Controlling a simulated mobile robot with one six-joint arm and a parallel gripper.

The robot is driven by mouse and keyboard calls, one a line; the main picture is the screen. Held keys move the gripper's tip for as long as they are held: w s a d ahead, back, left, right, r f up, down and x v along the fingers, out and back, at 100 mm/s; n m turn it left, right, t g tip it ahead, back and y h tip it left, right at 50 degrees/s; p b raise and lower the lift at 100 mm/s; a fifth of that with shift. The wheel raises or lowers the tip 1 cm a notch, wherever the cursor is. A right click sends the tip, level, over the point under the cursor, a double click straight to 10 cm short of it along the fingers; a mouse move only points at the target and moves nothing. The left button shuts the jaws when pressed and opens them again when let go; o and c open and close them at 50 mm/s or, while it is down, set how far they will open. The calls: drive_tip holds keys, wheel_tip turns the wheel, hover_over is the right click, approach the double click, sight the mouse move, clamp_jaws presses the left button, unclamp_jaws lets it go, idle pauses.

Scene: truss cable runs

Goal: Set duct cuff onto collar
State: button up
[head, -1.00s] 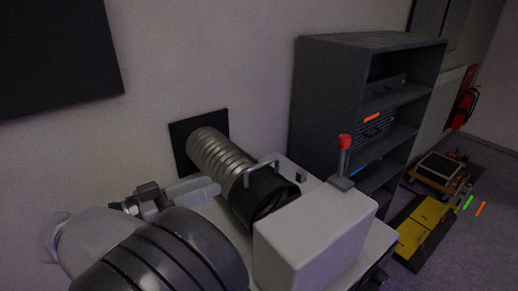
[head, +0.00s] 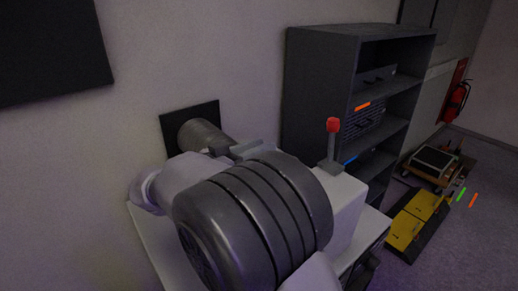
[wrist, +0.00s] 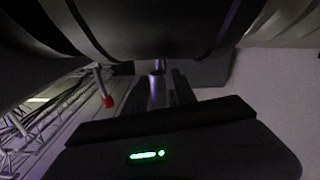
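The ribbed grey duct (head: 203,135) comes out of a black wall plate in the head view. Its front end and the black cuff with its handle are hidden behind my arm there. In the wrist view a large dark rounded body, probably the cuff (wrist: 150,30), fills the top, with a small pale bar (wrist: 158,68) below it, perhaps the handle. My gripper (wrist: 160,84) points at this bar; whether its fingers close on it cannot be told. In the head view my gripper (head: 243,149) is partly covered by my arm. I cannot make out the collar.
A white box (head: 347,208) with a red-knobbed lever (head: 333,126) stands right of my arm; the knob also shows in the wrist view (wrist: 108,101). A dark shelf unit (head: 320,90) stands behind. A yellow-topped platform (head: 405,230) and a cart (head: 436,163) are on the floor at right.

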clamp_jaws()
idle(1.5)
